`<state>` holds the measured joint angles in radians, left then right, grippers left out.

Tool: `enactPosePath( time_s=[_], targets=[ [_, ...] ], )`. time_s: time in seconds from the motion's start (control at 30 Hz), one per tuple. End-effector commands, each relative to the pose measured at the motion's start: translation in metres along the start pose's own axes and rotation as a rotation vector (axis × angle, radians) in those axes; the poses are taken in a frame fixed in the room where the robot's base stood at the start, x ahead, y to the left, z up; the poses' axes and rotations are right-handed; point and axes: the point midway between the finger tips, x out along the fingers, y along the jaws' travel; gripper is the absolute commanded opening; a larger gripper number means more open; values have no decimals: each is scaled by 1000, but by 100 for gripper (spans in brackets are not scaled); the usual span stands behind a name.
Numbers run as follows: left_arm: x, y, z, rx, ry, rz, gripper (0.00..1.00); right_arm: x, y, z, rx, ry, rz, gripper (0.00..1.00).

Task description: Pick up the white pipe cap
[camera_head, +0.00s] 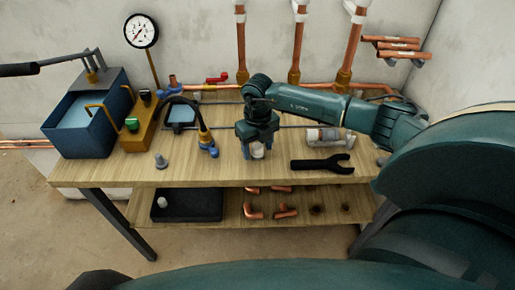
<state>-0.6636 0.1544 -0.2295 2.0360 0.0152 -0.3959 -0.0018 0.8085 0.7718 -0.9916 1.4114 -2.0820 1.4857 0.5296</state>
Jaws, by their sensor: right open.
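My right gripper (258,143) reaches in from the right and points down over the middle of the workbench. It is open. A small white pipe cap (258,153) shows at its fingertips, partly hidden by the fingers. I cannot tell whether the fingers touch it. A small grey fitting (161,161) stands apart near the front edge of the bench, left of the gripper. My left gripper is not in view.
A black wrench (322,164) and a clear cylinder (323,135) lie right of the gripper. A hose with a blue end (209,146), a brass block (142,126) and a blue tank (84,125) stand left. Copper pipes (295,50) rise behind. A black tray (188,206) and copper elbows (285,211) sit on the lower shelf.

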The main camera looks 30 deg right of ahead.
Motion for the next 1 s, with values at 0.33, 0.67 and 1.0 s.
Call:
enactPosePath(
  time_s=[0.33,0.67,1.0],
  targets=[
    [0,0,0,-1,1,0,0,-1,0,0,1,-1,0,34],
    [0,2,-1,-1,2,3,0,-1,0,0,1,-1,0,19],
    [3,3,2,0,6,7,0,-38,0,2,0,-8,1,19]
  ],
)
